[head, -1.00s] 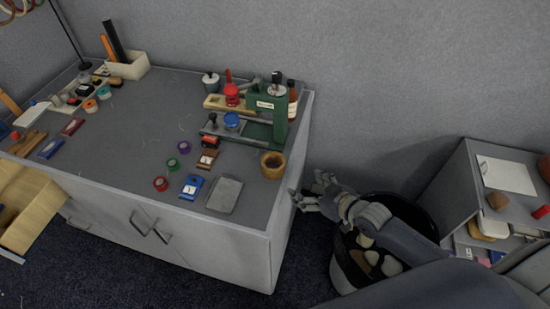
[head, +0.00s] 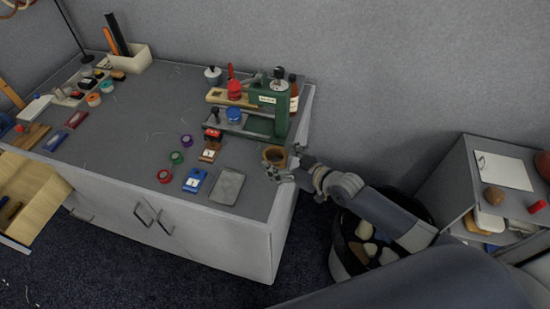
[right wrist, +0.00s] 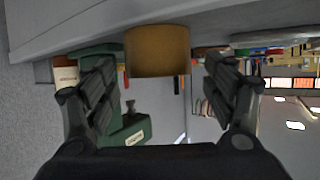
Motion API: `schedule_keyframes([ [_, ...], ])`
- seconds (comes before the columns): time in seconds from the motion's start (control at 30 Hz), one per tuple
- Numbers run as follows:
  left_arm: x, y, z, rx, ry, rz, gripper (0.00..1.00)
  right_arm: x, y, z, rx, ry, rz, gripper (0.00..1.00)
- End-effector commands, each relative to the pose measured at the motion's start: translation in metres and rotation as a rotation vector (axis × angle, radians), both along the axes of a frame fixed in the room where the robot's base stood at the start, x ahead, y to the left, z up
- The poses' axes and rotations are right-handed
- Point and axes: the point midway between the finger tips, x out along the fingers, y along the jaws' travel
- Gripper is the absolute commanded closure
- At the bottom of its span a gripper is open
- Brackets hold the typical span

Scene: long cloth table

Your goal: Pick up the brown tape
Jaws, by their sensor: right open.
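The brown tape (head: 274,156) is a short brown roll standing on the right edge of the grey cabinet top. In the right wrist view the brown tape (right wrist: 158,50) shows at the top middle, just ahead of the fingers and between their lines. My right gripper (head: 290,166) is at the cabinet's right edge, right beside the tape and partly in front of it. In the right wrist view my right gripper (right wrist: 158,82) is open and empty, with a finger on each side. Whether a finger touches the tape I cannot tell. My left gripper is not in view.
The green press (head: 270,105) stands behind the tape. A grey pad (head: 228,187), a blue stamp pad (head: 194,180) and small coloured rolls (head: 177,157) lie to its left. A dark bin (head: 352,262) stands below my right arm, and a side shelf (head: 455,175) is at the right.

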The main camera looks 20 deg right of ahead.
Motion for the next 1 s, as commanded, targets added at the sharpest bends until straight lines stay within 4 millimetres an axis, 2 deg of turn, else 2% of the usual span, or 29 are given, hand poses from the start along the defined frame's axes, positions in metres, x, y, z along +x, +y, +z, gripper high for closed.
schedule_keyframes([
  [0.1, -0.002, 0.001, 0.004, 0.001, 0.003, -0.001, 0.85, 0.015, 0.005, -0.003, 0.001, -0.002, -0.001, 0.22],
  [0.27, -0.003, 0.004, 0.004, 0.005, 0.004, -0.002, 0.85, 0.027, 0.012, -0.011, 0.001, 0.0, 0.0, 0.22],
  [0.57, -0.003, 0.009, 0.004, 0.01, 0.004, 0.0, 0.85, 0.03, 0.013, -0.013, 0.001, 0.0, 0.0, 0.22],
  [0.67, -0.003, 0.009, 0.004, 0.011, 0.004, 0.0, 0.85, 0.03, 0.013, -0.013, 0.001, 0.0, 0.0, 0.41],
  [0.8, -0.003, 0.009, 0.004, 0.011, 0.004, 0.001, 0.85, 0.03, 0.013, -0.013, 0.001, 0.0, 0.0, 0.71],
  [1.0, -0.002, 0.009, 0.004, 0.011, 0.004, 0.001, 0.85, 0.03, 0.013, -0.013, 0.0, -0.001, 0.0, 0.71],
])
